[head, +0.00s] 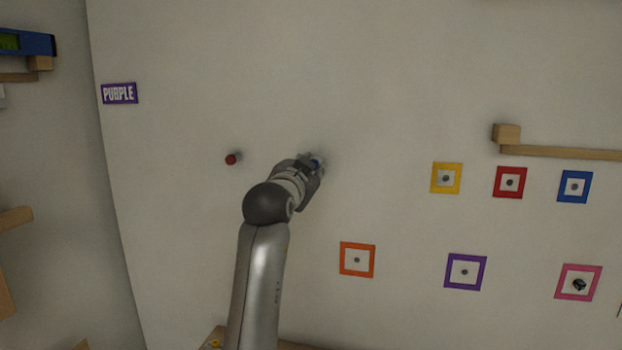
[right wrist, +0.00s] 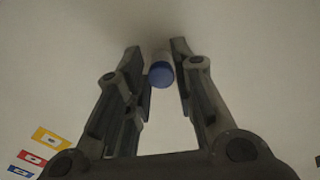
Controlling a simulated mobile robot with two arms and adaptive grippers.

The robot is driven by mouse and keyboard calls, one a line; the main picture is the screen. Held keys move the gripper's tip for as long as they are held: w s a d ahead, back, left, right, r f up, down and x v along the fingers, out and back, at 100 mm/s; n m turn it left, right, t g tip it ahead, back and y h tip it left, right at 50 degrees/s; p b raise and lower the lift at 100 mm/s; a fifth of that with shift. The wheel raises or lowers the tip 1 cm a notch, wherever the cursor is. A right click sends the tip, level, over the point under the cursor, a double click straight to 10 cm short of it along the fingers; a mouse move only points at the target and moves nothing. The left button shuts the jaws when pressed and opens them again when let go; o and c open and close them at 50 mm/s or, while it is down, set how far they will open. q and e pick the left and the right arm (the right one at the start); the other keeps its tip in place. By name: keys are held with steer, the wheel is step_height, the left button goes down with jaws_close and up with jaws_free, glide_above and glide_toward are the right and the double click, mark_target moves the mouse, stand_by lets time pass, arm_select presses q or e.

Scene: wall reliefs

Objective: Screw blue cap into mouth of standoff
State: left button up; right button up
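The blue cap (right wrist: 161,75) shows in the right wrist view between the two fingers of my right gripper (right wrist: 162,68). A pale standoff (right wrist: 160,57) shows just behind the cap, toward the wall; I cannot tell how deep the cap sits in its mouth. The fingers stand apart on either side of the cap, with a visible gap on the right side. My left gripper is out of view.
A red cap (head: 231,159) sticks out from the wall left of my gripper. Coloured square frames, including orange (head: 357,260) and yellow (head: 446,178), are to the right. A wooden ledge (head: 560,152) is at the upper right. A purple sign (head: 119,93) hangs at the left.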

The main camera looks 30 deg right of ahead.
steer(key=o, duration=0.4)
steer(key=shift+w+a, duration=0.2)
steer(key=shift+o, duration=0.2)
steer(key=shift+s+d, duration=0.1)
steer(key=shift+s, duration=0.05)
steer(key=v, duration=0.8)
steer(key=shift+a, duration=0.3)
steer(key=shift+w+f, duration=0.1)
steer(key=shift+w, duration=0.1)
steer(key=w+d+n+p, duration=0.3)
steer(key=w+d+n, duration=0.1)
steer(key=d, duration=0.3)
steer(key=shift+w+n, duration=0.3)
steer(key=shift+w, duration=0.05)
